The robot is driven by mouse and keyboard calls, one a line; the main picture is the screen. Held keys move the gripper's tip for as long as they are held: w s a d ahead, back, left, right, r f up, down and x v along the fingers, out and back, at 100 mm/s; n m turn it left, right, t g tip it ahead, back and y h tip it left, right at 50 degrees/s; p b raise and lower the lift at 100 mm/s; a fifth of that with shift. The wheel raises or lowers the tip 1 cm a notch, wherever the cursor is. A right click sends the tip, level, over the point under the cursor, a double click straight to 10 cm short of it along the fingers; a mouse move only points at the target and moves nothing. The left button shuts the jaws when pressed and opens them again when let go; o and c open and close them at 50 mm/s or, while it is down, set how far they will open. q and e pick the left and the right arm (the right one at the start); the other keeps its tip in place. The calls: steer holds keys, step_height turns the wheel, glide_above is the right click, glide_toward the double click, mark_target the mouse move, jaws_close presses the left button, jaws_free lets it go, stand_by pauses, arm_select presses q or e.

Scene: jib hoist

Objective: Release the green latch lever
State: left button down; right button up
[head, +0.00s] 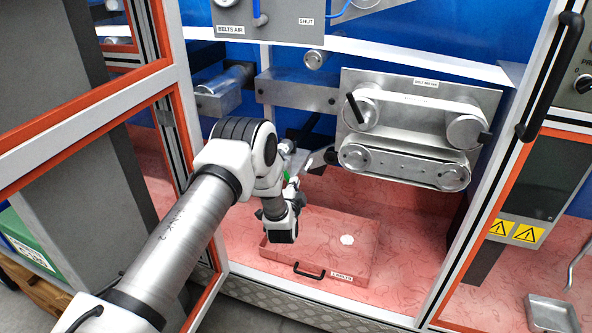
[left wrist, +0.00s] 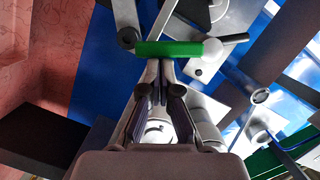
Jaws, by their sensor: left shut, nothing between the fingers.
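The green latch lever (left wrist: 169,49) is a flat green bar lying across the picture just beyond my fingertips in the left wrist view. In the head view only a small green piece of the lever (head: 287,176) shows, beside my left gripper (head: 292,187). My left gripper, also in the left wrist view (left wrist: 160,70), is shut with nothing between its fingers. Its tips are close to the lever's near edge; I cannot tell whether they touch it. My wrist and arm hide much of the area around the lever in the head view. My right gripper is in neither view.
A belt unit on a metal plate (head: 420,125) hangs right of my gripper. A red lidded box (head: 335,245) with a black handle lies on the red floor below. The orange-edged open door (head: 165,100) and white frame post (head: 500,160) flank the opening.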

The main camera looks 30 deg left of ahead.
arm_select(q)
steer(key=a+f+m, duration=0.1)
steer(key=m, duration=0.1)
steer(key=a+m+y, duration=0.1)
steer(key=shift+s+f+m+t, duration=0.2)
steer(key=shift+f+m+t, duration=0.15)
steer(key=shift+m+t, duration=0.05)
stand_by(0.5)
